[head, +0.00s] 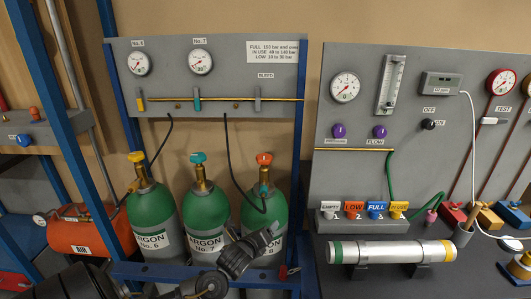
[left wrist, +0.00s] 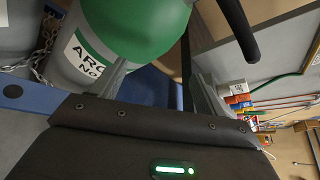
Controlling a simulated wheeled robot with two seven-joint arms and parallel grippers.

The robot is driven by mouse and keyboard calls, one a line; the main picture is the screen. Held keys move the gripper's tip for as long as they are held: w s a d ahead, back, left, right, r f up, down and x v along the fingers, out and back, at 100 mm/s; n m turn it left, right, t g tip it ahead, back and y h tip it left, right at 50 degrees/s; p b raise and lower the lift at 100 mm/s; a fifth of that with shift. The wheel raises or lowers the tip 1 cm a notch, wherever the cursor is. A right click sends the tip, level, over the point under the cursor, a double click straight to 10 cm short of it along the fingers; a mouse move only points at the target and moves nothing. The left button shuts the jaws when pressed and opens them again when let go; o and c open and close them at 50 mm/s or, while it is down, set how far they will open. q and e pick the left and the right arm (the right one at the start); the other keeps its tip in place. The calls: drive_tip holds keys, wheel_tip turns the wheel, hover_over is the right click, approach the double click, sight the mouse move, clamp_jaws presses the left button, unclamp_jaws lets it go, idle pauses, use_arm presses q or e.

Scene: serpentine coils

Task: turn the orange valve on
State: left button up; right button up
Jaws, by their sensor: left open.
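The orange valve (head: 264,158) is a handwheel on top of the right-hand green argon cylinder (head: 254,208) in the rack. A dark hose runs beside that cylinder. My left gripper (head: 272,230) is in front of this cylinder's lower body, well below the valve, and covers part of its label. In the left wrist view its two grey fingers (left wrist: 162,82) are spread apart with nothing held between them. A green cylinder (left wrist: 135,25) with a white label is close beyond them; its number is not readable. The orange valve does not show in the left wrist view. My right gripper is not in view.
Cylinders with a teal valve (head: 198,158) and a yellow valve (head: 136,157) stand to the left. Blue rack posts (head: 299,120) flank the cylinders, with a gauge panel (head: 225,75) above. A silver tube (head: 392,252) lies on the right bench.

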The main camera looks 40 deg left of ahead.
sight(266, 158)
use_arm(q)
drive_tip(key=w+a+r+m+t+p, duration=0.1)
drive_tip(key=a+r+m, duration=0.1)
drive_tip(key=r, duration=0.3)
drive_tip(key=w+a+r+m+t+y+p, duration=0.1)
drive_tip(key=w+a+r+m+p, duration=0.1)
drive_tip(key=r, duration=0.4)
drive_tip(key=w+a+r+m+t+y+p, duration=0.1)
drive_tip(key=w+a+r+m, duration=0.1)
drive_tip(key=a+r+m, duration=0.1)
drive_tip(key=shift+w+a+r+t+p, duration=0.15)
drive_tip(key=shift+a+r+p, duration=0.1)
drive_tip(key=shift+r, duration=0.45)
drive_tip(key=shift+w+a+r+t+p, duration=0.15)
drive_tip(key=shift+a+r, duration=0.1)
drive_tip(key=shift+r, duration=0.45)
drive_tip(key=p+x, duration=0.2)
drive_tip(key=x, duration=0.8)
drive_tip(key=shift+w+a+f, duration=0.1)
drive_tip(key=shift+w+a, duration=0.1)
drive_tip(key=shift+w, duration=0.1)
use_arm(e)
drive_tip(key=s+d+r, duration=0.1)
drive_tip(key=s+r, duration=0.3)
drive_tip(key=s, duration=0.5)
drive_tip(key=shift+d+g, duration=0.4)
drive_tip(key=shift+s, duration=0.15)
use_arm(q)
drive_tip(key=c, duration=1)
